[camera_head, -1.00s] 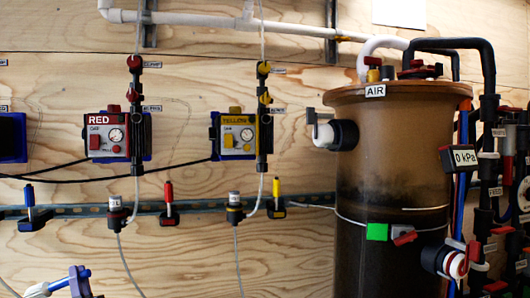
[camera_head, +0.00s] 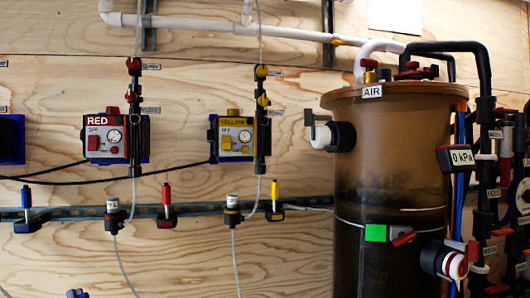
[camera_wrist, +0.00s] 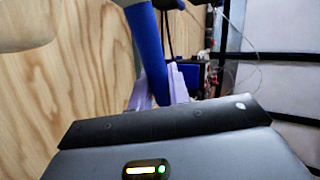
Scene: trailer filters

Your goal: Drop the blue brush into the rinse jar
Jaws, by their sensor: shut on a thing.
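My gripper (camera_wrist: 160,88) shows pale purple fingers in the wrist view, shut on a long blue rod, seemingly the blue brush (camera_wrist: 148,50). The brush runs from the top edge down between the fingers; I cannot make out its bristles. In the head view only a bit of my gripper (camera_head: 77,293) shows at the bottom left edge, and the brush cannot be made out there. No rinse jar can be identified in either view.
A plywood wall carries the RED unit (camera_head: 106,139), the YELLOW unit (camera_head: 236,138) and a rail (camera_head: 180,211) with blue, red and yellow pen-like sticks in holders. A brown AIR tank (camera_head: 400,160) stands right. A pale rounded shape (camera_wrist: 25,22), unclear, fills the wrist view's upper left.

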